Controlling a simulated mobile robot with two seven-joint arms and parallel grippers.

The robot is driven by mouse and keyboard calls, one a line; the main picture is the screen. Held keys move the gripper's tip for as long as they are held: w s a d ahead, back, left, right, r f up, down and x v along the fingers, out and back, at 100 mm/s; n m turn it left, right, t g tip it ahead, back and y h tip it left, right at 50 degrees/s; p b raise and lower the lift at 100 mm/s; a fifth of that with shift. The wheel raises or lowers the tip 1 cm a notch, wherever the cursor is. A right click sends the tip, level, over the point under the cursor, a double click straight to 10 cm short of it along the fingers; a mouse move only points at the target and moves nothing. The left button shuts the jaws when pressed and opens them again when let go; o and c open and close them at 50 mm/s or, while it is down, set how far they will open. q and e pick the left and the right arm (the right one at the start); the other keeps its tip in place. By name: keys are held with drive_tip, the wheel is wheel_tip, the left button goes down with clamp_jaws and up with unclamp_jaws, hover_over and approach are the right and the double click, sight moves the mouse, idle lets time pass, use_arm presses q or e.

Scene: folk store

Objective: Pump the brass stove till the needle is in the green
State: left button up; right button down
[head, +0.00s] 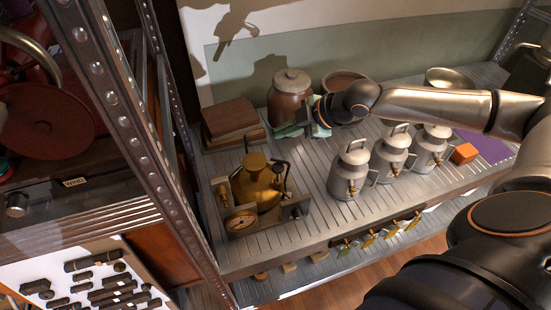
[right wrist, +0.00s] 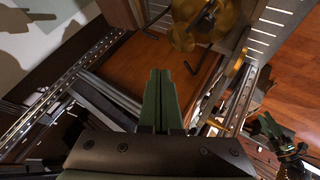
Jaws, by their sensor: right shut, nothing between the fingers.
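The brass stove (head: 258,185) stands at the left front of the metal shelf in the head view, in a dark frame with a round gauge (head: 241,222) on its front. The gauge needle is too small to read. Brass parts of the stove (right wrist: 195,25) show at the top of the right wrist view. My right gripper (head: 292,129), with pale green fingers, is above the shelf, behind and right of the stove and apart from it. In the right wrist view its fingers (right wrist: 162,98) are together and empty.
Several grey metal cans (head: 351,172) with brass taps stand right of the stove. Stacked books (head: 230,122) and a brown lidded jar (head: 290,97) are behind it. An orange block (head: 464,153) lies at the right. A perforated metal post (head: 135,120) rises left of the shelf.

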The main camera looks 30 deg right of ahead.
drive_tip(key=shift+s, duration=0.15)
drive_tip(key=b, duration=0.6)
hover_over(278, 168)
drive_tip(key=d, duration=0.1)
drive_tip(key=f, duration=0.8)
drive_tip(key=shift+s, duration=0.25)
drive_tip(key=shift+f, duration=0.4)
drive_tip(key=shift+f, duration=0.1)
idle(0.8)
drive_tip(key=shift+f, duration=0.3)
